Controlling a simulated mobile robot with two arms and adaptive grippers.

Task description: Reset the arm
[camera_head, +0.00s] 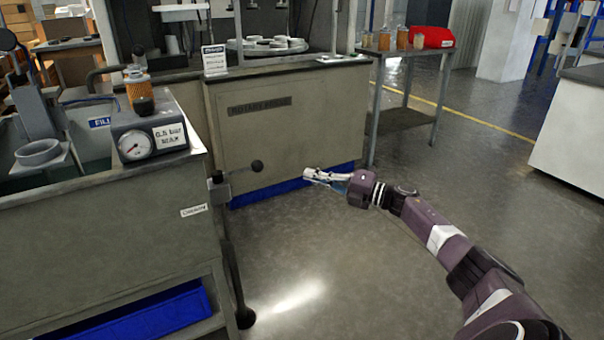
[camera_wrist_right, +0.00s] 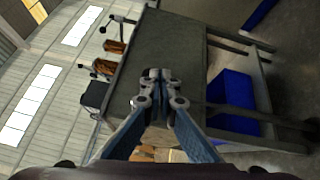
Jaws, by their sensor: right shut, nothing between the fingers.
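My right arm (camera_head: 440,238) reaches in from the lower right of the head view. My right gripper (camera_head: 308,174) is shut and empty, held in the air over the open floor in front of the rotary index cabinet. Its fingers also show in the right wrist view (camera_wrist_right: 158,76), with their tips together and nothing between them. My left gripper is not in view.
The fill station (camera_head: 120,232) with a gauge (camera_head: 137,145) and an orange cartridge (camera_head: 138,86) stands at left. Its lever knob (camera_head: 256,166) juts out near my right gripper. The rotary index cabinet (camera_head: 285,125) stands behind.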

